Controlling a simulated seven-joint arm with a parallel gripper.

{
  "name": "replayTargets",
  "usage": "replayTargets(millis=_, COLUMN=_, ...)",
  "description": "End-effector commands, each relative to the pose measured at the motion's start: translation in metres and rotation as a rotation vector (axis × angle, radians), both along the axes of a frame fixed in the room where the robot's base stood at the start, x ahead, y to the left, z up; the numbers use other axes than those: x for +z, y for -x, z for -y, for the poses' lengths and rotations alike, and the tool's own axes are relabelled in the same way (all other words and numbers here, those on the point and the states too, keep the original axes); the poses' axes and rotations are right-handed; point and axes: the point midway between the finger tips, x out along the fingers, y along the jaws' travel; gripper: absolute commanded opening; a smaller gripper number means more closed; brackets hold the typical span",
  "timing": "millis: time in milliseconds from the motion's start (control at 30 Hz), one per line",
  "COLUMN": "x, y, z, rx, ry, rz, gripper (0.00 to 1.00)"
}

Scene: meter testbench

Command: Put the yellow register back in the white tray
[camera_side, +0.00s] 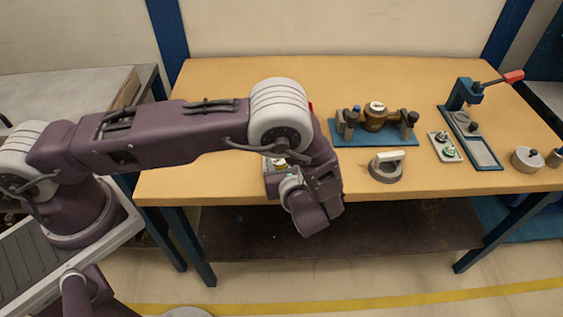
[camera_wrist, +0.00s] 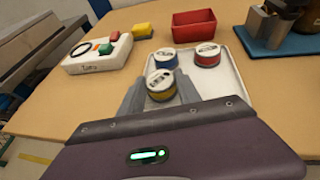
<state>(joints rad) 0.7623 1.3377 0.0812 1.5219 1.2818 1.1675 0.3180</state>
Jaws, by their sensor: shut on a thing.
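The yellow register (camera_wrist: 161,88) is a short round piece with a pale dial top and a yellow band. My gripper (camera_wrist: 160,92) is shut on it, with a grey finger on each side. The white tray (camera_wrist: 236,88) lies just beyond and to the right in the wrist view. A blue-banded register (camera_wrist: 165,60) and a red-banded register (camera_wrist: 207,56) stand in it. The yellow register is near the tray's left and near part; I cannot tell whether it touches the tray. In the side view my arm hides most of the tray.
A white box with coloured buttons (camera_wrist: 98,55), a yellow block (camera_wrist: 142,30) and a red bin (camera_wrist: 194,26) stand around the tray. In the side view, a brass meter on a blue base (camera_side: 375,117), a ring with a handle (camera_side: 386,168) and a red-handled press (camera_side: 470,120) stand right.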

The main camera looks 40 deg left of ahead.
Motion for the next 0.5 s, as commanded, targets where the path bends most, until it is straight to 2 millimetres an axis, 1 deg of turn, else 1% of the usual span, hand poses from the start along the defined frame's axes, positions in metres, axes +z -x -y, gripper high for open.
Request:
replayTargets(millis=67, x=-0.0055, y=-0.0001, z=-0.0001, rx=0.000, ry=0.001, rz=0.001, gripper=0.00)
replayTargets(millis=267, x=-0.0051, y=-0.0002, z=-0.0002, rx=0.001, ry=0.001, rz=0.002, gripper=0.00)
replayTargets(millis=400, x=-0.0085, y=-0.0002, z=-0.0003, rx=0.000, ry=0.001, rz=0.001, gripper=0.00)
replayTargets(millis=433, x=-0.0082, y=-0.0003, z=-0.0003, rx=0.001, ry=0.001, rz=0.002, gripper=0.46)
replayTargets(millis=500, x=-0.0080, y=-0.0003, z=-0.0003, rx=0.001, ry=0.001, rz=0.002, gripper=0.59)
